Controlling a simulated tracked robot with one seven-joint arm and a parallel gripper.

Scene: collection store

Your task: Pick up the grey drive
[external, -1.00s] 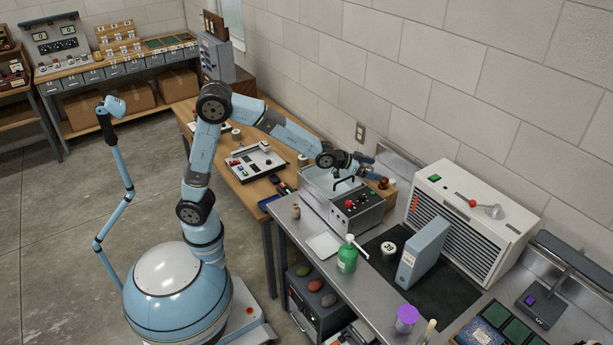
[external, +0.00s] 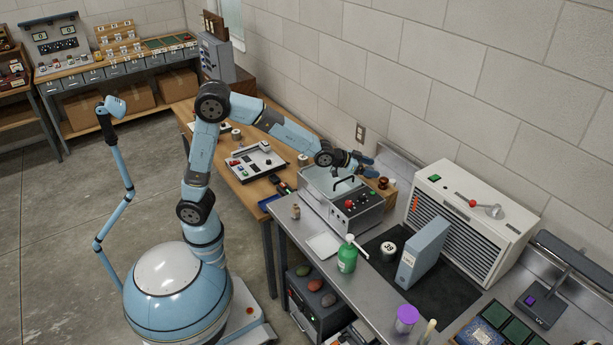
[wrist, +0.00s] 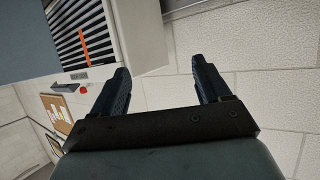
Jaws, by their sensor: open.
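I cannot pick out the grey drive for certain in either view. Several small dark and coloured pieces (external: 283,187) lie near the front edge of the wooden bench, too small to tell apart. My gripper (external: 368,167) is in the air above the far side of the grey bath machine, near the wall. In the wrist view my gripper (wrist: 162,68) has its two dark fingers wide apart with nothing between them.
The wooden bench (external: 250,185) carries a white tray device (external: 245,167). The grey bath machine (external: 352,217) has a raised black handle. A green bottle (external: 347,258), a blue-grey binder (external: 422,250) and a white vented cabinet (external: 480,212) stand on the metal bench to the right.

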